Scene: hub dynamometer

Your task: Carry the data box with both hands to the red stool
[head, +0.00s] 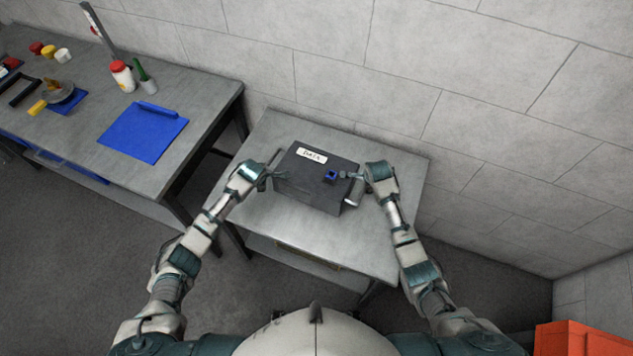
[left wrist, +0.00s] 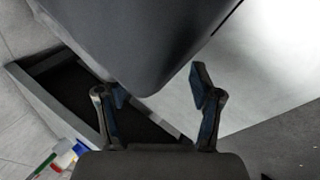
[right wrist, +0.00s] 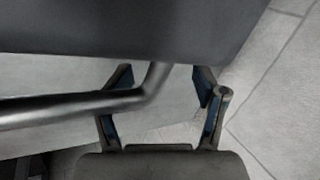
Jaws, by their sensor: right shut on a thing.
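The dark grey data box (head: 310,185), with a white label and a small blue part on top, sits on a grey table. My left gripper (head: 268,177) is at its left side. In the left wrist view my left gripper's fingers (left wrist: 158,95) are apart with nothing clearly between them, close to the box's corner (left wrist: 150,60). My right gripper (head: 352,183) is at the right side, shut on the box's bar handle (right wrist: 155,82), which runs between its fingers in the right wrist view. An orange-red block-like thing, perhaps the red stool (head: 575,338), is partly visible at bottom right.
The grey table (head: 290,130) has bare room around the box. A longer workbench (head: 90,125) at left holds a blue mat (head: 143,133), bottles and tools, with a gap between it and the table. A block wall (head: 400,70) stands behind. Floor is open at right.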

